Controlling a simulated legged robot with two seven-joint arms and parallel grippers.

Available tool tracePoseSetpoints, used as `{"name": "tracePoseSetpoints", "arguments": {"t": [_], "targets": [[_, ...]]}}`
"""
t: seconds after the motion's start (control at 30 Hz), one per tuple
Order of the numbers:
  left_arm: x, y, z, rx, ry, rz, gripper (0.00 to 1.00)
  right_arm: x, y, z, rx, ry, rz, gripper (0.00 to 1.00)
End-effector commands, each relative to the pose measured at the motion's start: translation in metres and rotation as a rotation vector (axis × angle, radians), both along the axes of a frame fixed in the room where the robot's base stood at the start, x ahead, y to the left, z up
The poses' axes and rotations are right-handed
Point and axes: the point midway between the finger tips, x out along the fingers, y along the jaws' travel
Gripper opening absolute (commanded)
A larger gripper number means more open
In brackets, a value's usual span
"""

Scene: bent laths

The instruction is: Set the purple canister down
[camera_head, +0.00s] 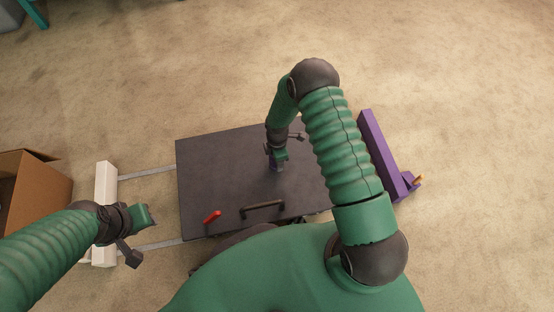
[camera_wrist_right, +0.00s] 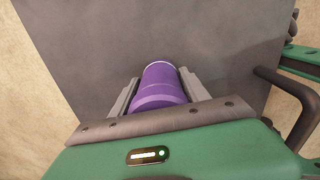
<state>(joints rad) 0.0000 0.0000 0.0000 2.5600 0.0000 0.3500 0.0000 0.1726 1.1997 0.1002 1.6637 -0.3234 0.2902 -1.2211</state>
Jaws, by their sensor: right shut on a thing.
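The purple canister (camera_wrist_right: 160,85) is between the two grey fingers of my right gripper (camera_wrist_right: 158,88) in the wrist view, and the fingers are shut on it. In the head view a small dark purple part of the canister (camera_head: 276,167) shows below my right gripper (camera_head: 277,160), over the dark grey board (camera_head: 215,170). I cannot tell whether the canister touches the board. My left gripper (camera_head: 148,215) is at the left, near the white block, away from the canister. Its fingers are not clear enough to tell open from shut.
A red handle (camera_head: 211,217) and a black bar handle (camera_head: 262,209) are near the board's front edge. A white block (camera_head: 105,185) and metal rails (camera_head: 147,173) are at left. A long purple bar (camera_head: 381,153) stands at right. A cardboard box (camera_head: 35,190) is far left.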

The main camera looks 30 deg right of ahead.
Motion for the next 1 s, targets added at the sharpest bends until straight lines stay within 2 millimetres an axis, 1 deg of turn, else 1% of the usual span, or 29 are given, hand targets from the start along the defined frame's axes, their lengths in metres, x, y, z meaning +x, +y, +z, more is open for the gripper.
{"name": "tracePoseSetpoints", "arguments": {"t": [0.17, 0.2, 0.33, 0.57, 0.67, 0.77, 1.0], "targets": [[0.000, 0.000, -0.002, 0.000, 0.000, 0.000, 0.36, 0.000, 0.000, -0.003, 0.000, 0.000, 0.000, 0.00], [0.000, 0.000, -0.001, 0.000, 0.000, 0.000, 0.36, 0.000, 0.000, -0.002, 0.000, 0.000, 0.000, 0.59], [0.000, 0.000, -0.001, 0.000, 0.000, 0.000, 0.36, 0.000, 0.000, -0.002, 0.000, 0.000, 0.000, 0.75], [0.000, 0.000, -0.001, 0.000, 0.000, 0.000, 0.36, 0.000, 0.000, -0.002, 0.000, 0.000, 0.000, 0.75], [0.000, 0.000, 0.002, 0.000, 0.000, 0.000, 0.36, 0.000, 0.000, 0.002, 0.000, 0.000, 0.000, 0.75], [0.000, 0.000, 0.012, 0.000, 0.000, 0.000, 0.36, 0.000, 0.000, 0.019, 0.000, -0.001, 0.000, 0.75], [0.000, 0.000, 0.048, 0.000, 0.000, 0.000, 0.36, 0.001, 0.000, 0.084, 0.000, -0.002, 0.000, 0.75]]}}
